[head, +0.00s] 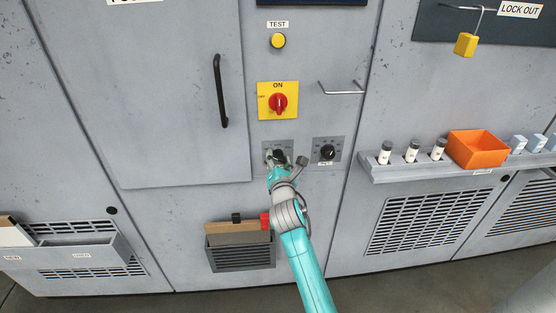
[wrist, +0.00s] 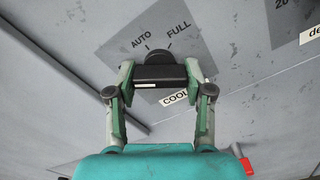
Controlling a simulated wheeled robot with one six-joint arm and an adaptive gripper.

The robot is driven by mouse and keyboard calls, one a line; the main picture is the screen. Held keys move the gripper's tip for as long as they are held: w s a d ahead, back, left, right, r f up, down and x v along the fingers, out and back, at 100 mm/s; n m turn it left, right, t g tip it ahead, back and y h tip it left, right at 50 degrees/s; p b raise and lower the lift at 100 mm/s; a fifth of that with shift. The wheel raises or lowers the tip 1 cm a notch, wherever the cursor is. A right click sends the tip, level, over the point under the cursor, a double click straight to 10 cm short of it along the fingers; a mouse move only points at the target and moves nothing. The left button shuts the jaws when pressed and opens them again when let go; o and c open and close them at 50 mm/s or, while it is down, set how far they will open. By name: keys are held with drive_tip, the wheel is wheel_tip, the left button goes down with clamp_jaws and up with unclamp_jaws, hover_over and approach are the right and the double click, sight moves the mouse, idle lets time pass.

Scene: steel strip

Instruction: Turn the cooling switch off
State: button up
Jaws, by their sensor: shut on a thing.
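The cooling switch (wrist: 160,75) is a black rotary knob on a grey square plate (wrist: 205,58) in the wrist view. AUTO and FULL are printed above it, and a partly covered label starting "COOL" is below. My gripper (wrist: 160,70) is shut on the knob, one finger on each side. The knob's grip bar lies about level across the wrist view; where its pointer stands is unclear. In the head view my gripper (head: 279,158) covers most of the switch, and its plate (head: 270,145) shows around it.
A similar black knob (head: 327,152) is close on the right. A red rotary switch (head: 278,103) on a yellow plate, marked ON, is just above. A metal bar handle (head: 341,88) sticks out at upper right. An open bin (head: 238,240) hangs below left. An orange box (head: 477,148) stands on the right shelf.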

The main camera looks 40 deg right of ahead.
drive_tip(key=shift+f+n, duration=0.1)
drive_tip(key=shift+n, duration=0.2)
drive_tip(key=o, duration=1.2)
drive_tip(key=shift+c, duration=0.2)
drive_tip(key=v, duration=1.2)
